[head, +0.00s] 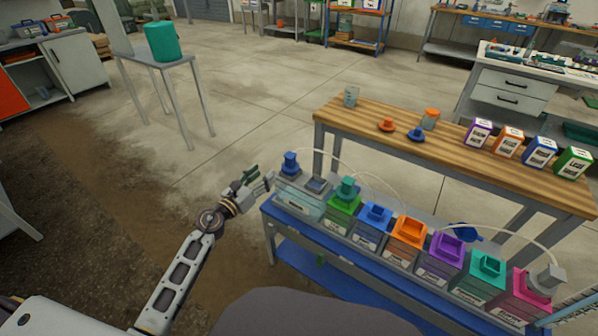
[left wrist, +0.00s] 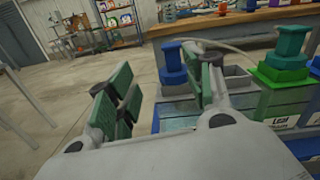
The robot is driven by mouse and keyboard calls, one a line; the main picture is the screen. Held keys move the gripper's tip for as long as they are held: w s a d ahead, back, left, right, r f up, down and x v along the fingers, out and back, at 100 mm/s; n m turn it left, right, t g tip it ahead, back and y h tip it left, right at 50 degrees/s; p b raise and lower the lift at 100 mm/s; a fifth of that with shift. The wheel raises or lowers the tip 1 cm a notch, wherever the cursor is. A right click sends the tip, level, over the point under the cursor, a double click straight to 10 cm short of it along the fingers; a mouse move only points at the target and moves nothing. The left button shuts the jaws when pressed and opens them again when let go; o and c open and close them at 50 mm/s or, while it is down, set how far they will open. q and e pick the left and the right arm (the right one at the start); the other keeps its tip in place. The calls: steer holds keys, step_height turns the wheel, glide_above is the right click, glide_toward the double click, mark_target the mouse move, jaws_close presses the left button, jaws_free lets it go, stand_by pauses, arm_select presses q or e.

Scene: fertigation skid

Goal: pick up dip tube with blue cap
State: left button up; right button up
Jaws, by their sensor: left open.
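The dip tube with the blue cap (head: 290,163) stands upright on the clear tank at the left end of the skid. Its blue cap also shows in the left wrist view (left wrist: 172,68); any tube below the cap is hidden. My left gripper (head: 260,181) is open and empty, just left of and short of the cap. In the left wrist view the cap appears beyond the gap between the green-padded fingers (left wrist: 163,92), nearer the right finger. No contact with the cap is visible. My right gripper is out of view.
A row of coloured tanks (head: 408,232) runs right along the blue skid (head: 335,262). A wooden bench (head: 470,166) is behind. Open floor lies left of the skid.

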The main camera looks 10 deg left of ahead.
mark_target(287, 159)
arm_select(q)
steer(key=shift+d+f+m, duration=0.4)
steer(key=shift+d+m, duration=0.15)
steer(key=shift+m, duration=0.35)
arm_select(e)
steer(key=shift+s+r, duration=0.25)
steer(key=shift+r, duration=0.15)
arm_select(q)
steer(key=shift+w, duration=0.1)
steer(key=shift+x, duration=4.05)
steer(key=shift+d, duration=0.2)
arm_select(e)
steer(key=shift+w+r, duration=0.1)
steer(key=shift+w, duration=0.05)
arm_select(q)
steer(key=shift+w, duration=0.1)
